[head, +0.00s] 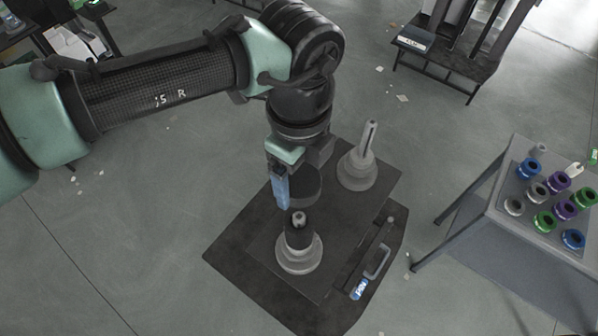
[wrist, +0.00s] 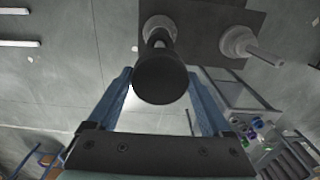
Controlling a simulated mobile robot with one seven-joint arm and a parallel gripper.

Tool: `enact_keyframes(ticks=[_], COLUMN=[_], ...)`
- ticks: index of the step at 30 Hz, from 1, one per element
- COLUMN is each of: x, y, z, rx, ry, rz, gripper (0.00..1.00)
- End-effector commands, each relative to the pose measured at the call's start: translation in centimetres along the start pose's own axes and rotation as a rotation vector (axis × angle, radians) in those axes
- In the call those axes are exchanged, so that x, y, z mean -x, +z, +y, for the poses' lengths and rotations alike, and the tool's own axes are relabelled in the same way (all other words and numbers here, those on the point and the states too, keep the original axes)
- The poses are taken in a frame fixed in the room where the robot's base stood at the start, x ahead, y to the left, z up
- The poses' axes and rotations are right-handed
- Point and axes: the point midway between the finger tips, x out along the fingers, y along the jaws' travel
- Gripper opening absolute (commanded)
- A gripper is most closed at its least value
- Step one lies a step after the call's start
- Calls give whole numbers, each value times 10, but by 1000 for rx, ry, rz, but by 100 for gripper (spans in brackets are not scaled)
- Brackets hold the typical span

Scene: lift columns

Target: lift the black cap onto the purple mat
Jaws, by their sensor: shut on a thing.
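My gripper (head: 292,192) points down above the dark platform, with one blue finger showing in the head view. In the wrist view my gripper (wrist: 161,75) has its two blue fingers either side of the black cap (wrist: 160,80), a round dark piece, and is shut on it. In the head view the cap (head: 306,188) shows as a dark cylinder beside the blue finger. Just below it stands a grey stepped column (head: 299,260) with a black upper part and a grey tip. It shows partly behind the cap in the wrist view. I cannot make out a purple mat.
A second grey column (head: 358,168) with a slotted post stands at the platform's back right. The dark platform (head: 345,225) has a handle (head: 378,262) on its right. A grey table (head: 490,235) at right bears several coloured rings. A dark rack (head: 450,60) stands behind.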

Motion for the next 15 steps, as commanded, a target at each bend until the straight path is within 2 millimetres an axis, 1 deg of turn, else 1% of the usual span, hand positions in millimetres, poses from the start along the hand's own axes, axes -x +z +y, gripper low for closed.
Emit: enact_keyframes(ticks=[1, 15], x=[6, 29], y=[0, 0], z=[0, 0], rx=[1, 1], ry=[-1, -1], rz=[0, 1], gripper=[17, 17])
